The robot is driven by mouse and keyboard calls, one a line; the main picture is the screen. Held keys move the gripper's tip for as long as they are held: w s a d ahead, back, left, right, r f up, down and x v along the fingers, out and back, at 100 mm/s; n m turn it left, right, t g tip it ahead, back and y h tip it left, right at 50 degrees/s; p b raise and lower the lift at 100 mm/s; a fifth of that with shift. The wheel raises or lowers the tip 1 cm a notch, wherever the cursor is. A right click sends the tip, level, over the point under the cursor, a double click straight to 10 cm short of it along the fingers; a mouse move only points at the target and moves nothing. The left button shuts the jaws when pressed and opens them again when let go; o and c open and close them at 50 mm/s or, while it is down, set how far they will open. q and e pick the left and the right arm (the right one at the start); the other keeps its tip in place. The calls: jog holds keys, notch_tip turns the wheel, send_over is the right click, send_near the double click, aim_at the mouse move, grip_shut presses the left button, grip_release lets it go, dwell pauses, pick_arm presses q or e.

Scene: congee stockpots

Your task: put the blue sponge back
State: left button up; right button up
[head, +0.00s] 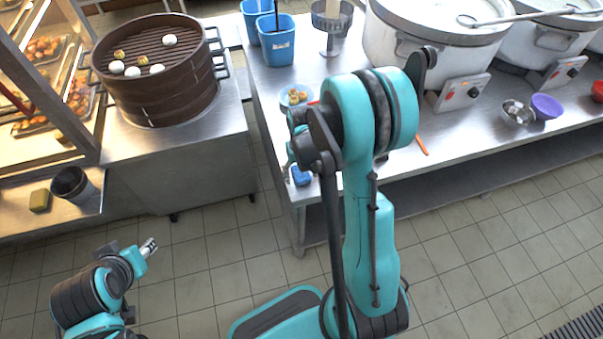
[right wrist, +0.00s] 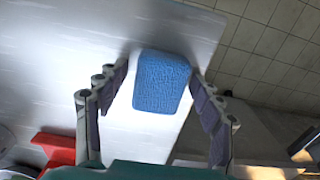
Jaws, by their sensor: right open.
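The blue sponge (head: 301,177) lies at the left front corner of the steel table (head: 262,84). In the right wrist view the blue sponge (right wrist: 162,82) sits between the spread fingers of my right gripper (right wrist: 160,74), with a gap visible on at least the left side. My right gripper is open. In the head view my right arm partly hides this gripper (head: 293,160) beside the sponge. My left gripper (head: 148,247) is low at the left, over the floor and away from the sponge; its jaw opening is unclear.
A steamer (head: 155,85) stands on the left counter. A dark tub (head: 72,184) and yellowish block (head: 39,200) sit further left. A red object (right wrist: 55,147) is near my right gripper.

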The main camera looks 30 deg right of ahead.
jog(key=shift+r, duration=0.25)
notch_tip(320, 180, up, 11)
jog(key=p, duration=0.4)
jog(key=s+a+r+n+t, duration=0.2)
jog(key=s+a+r+t, duration=0.5)
jog(key=s+a+r, duration=0.3)
notch_tip(320, 180, up, 3)
jog(key=shift+s+a+f+n, duration=0.15)
jog(key=shift+s+a+n, duration=0.1)
jog(key=shift+n, duration=0.05)
